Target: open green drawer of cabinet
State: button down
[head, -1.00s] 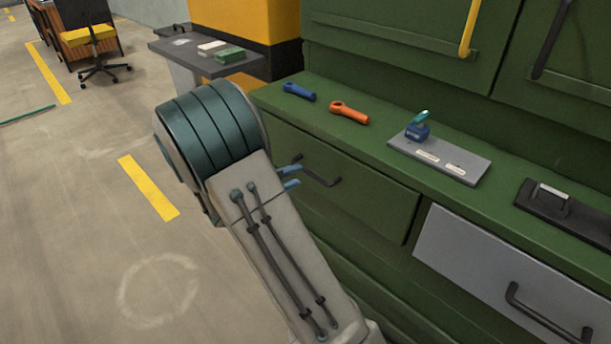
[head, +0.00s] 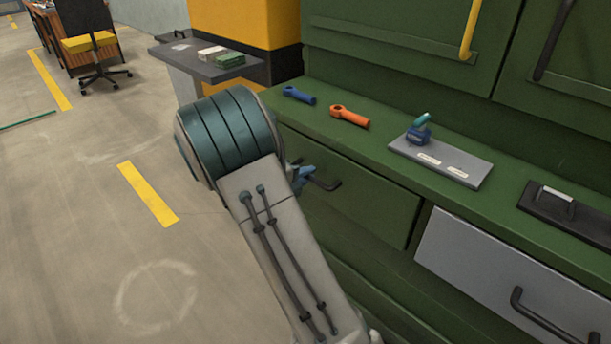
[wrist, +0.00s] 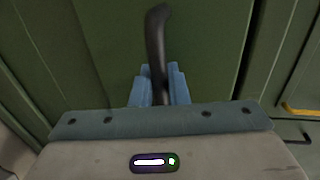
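The green drawer (head: 362,200) is in the cabinet's upper row, left of a grey drawer, and looks closed. Its black bar handle (head: 326,184) is partly hidden by my gripper in the head view. My gripper (head: 303,178) has blue fingers and is at the left part of this handle. In the wrist view the handle (wrist: 157,45) runs down between the two blue fingers (wrist: 160,88), which are close against it on both sides. The fingers look shut on the handle. My arm hides the drawer's lower left part.
The grey drawer (head: 500,270) is closed. Open floor (head: 90,220) lies to the left.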

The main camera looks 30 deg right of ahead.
jog(key=shift+a, duration=0.1)
jog(key=f+p+v, duration=0.3)
jog(key=p+v, duration=0.4)
jog(key=v, duration=0.8)
jog(key=a+f+p+v, duration=0.1)
jog(key=f+p+v, duration=0.2)
jog(key=p+v, duration=0.5)
jog(key=v, duration=0.7)
jog(key=shift+s+a+f, duration=0.15)
jog(key=shift+s+a, duration=0.1)
jog(key=shift+a, duration=0.15)
jog(key=c, duration=1.5)
grip_release()
jog(key=v, duration=1.3)
jog(key=shift+s+a, duration=0.15)
jog(key=shift+a, duration=0.25)
